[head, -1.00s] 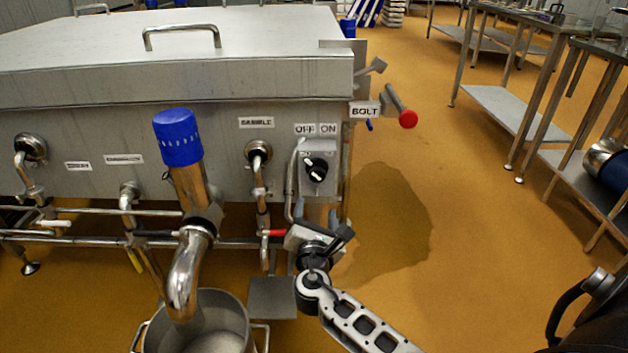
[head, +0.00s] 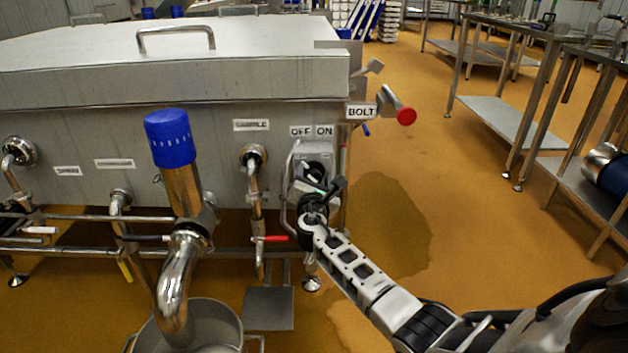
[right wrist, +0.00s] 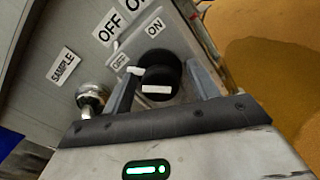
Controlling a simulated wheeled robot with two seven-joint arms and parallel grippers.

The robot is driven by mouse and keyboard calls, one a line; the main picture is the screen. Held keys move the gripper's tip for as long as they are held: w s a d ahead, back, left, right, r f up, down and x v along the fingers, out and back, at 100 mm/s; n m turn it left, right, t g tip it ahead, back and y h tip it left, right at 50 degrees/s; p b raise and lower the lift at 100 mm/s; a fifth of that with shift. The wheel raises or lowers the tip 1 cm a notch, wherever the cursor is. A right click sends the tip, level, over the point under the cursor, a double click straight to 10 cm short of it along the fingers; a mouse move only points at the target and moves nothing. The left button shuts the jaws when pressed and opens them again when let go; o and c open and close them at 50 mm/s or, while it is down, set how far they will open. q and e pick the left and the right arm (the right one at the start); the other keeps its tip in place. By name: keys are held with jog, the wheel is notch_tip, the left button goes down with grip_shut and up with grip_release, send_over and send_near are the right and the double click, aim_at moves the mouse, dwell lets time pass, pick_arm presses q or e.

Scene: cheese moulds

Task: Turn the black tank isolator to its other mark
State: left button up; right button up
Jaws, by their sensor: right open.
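The black tank isolator (head: 315,170) sits on a grey box (head: 299,158) on the tank's front, under OFF and ON labels. My right gripper (head: 318,184) is in front of it and covers much of it in the head view. In the right wrist view the isolator's round black knob (right wrist: 160,76) shows between the two open fingers of my right gripper (right wrist: 166,82), one on each side. I cannot tell whether they touch it. A white mark on the knob lies towards the small OFF label (right wrist: 119,62); the small ON label (right wrist: 155,27) is apart from it. My left gripper is out of view.
A bolt with a red knob (head: 406,116) sticks out at the tank's right corner. A sample tap (head: 253,160) and a blue-capped pipe (head: 175,140) are to the left. A steel pot (head: 212,318) stands below. The floor to the right is clear up to steel tables (head: 505,120).

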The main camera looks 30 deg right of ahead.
jog(key=c, duration=0.8)
